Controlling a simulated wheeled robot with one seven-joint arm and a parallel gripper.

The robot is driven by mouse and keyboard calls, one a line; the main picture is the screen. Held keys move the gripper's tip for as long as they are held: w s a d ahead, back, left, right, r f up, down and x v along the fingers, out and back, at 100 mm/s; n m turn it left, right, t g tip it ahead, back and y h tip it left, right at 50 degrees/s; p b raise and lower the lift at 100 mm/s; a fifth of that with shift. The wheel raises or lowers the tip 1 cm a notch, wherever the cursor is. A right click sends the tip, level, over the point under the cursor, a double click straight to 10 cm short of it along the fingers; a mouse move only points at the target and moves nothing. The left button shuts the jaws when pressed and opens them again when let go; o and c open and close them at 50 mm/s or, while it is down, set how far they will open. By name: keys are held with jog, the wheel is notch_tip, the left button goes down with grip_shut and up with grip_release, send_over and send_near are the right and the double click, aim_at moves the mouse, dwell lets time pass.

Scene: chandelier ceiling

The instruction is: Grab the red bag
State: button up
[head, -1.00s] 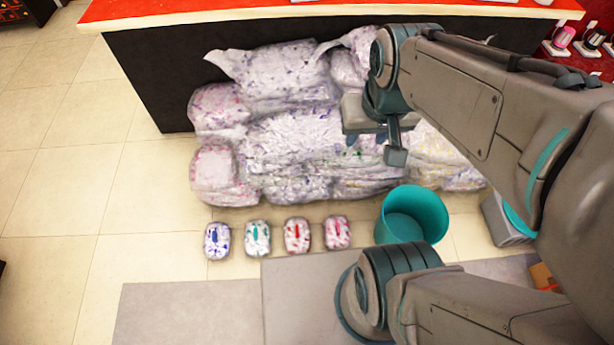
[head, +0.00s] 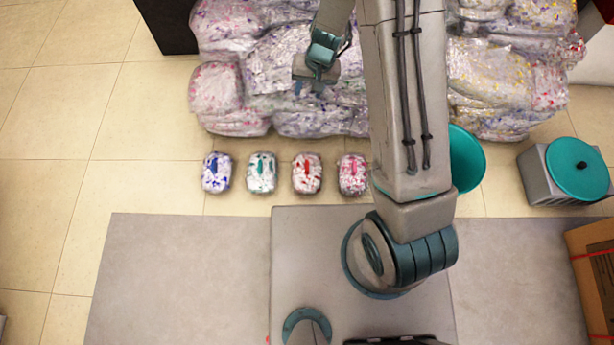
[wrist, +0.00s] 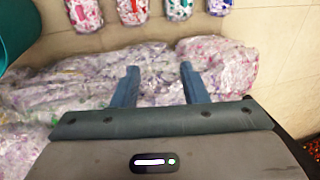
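The red bag (head: 307,174) is a small white pouch with red flecks and a red mark, lying on the tile floor. It is third from the left in a row of small bags. In the wrist view the red bag (wrist: 132,10) is cut off by the top edge. My gripper (head: 315,86) is above the pile of large wrapped bags, farther back than the row. In the wrist view my gripper (wrist: 161,82) has its two blue fingers apart with nothing held between them.
Beside the red bag lie a teal bag (head: 261,173) and a pink bag (head: 353,174), with a blue bag (head: 217,173) farther left. Large wrapped bags (head: 300,120) are piled behind. A teal bucket (head: 467,158) stands right, partly behind my arm. Floor is clear at left.

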jog(key=h+b, duration=0.1)
jog(key=b, duration=0.4)
send_over(307, 166)
jog(key=w, duration=0.2)
notch_tip(307, 166, down, 19)
jog(key=shift+g+h, duration=0.3)
jog(key=shift+h, duration=0.4)
jog(key=f+b, duration=0.2)
jog(key=f, duration=0.5)
jog(key=s+f+b, duration=0.1)
jog(key=f+b, duration=0.2)
jog(key=f, duration=0.4)
jog(key=s+f+b, duration=0.1)
jog(key=f+b, duration=0.1)
jog(key=f, duration=0.6)
jog(key=shift+f+b, duration=1.85)
jog(key=shift+f, duration=1.05)
grip_shut()
